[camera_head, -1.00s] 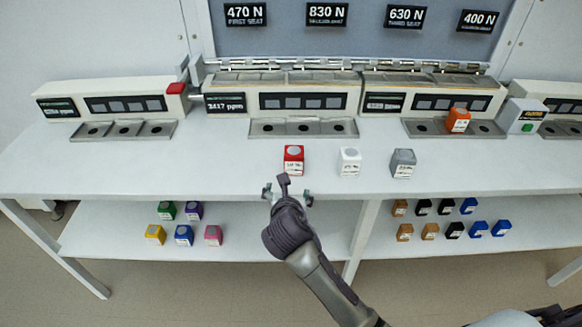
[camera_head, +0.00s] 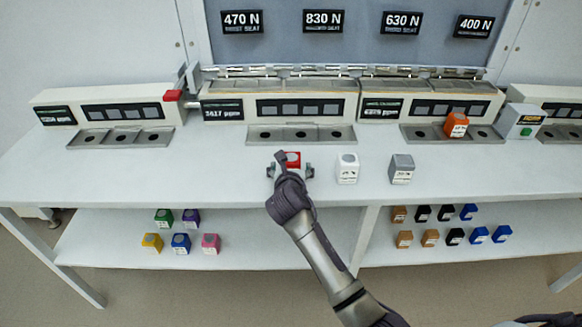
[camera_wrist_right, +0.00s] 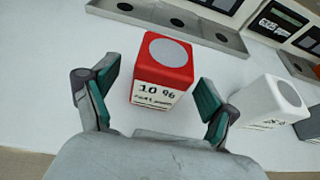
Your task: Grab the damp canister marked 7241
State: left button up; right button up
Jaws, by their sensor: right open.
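A red canister (camera_head: 292,158) with a grey round top stands upright on the white bench. In the right wrist view the red canister (camera_wrist_right: 163,72) has a label reading 10 %, with smaller print I cannot read. My right gripper (camera_head: 290,171) is open, its fingers on either side of the red canister's near part, with gaps showing. A white canister (camera_head: 348,168) and a grey canister (camera_head: 401,168) stand to the right. An orange canister (camera_head: 457,124) sits in a tray farther right. I cannot read 7241 on any label. My left gripper is not in view.
The white canister (camera_wrist_right: 272,102) stands close to the right finger in the wrist view. Metal trays with round seats (camera_head: 300,134) line the bench's back below display panels. Several coloured canisters stand on the lower shelf (camera_head: 290,240). The bench's left part is clear.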

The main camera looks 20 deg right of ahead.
jog(key=x, duration=0.2)
jog(key=shift+w+d+f, duration=0.1)
jog(key=shift+w+f, duration=0.1)
jog(key=shift+w, duration=0.1)
jog(key=c, duration=1.3)
jog(key=shift+r, duration=0.1)
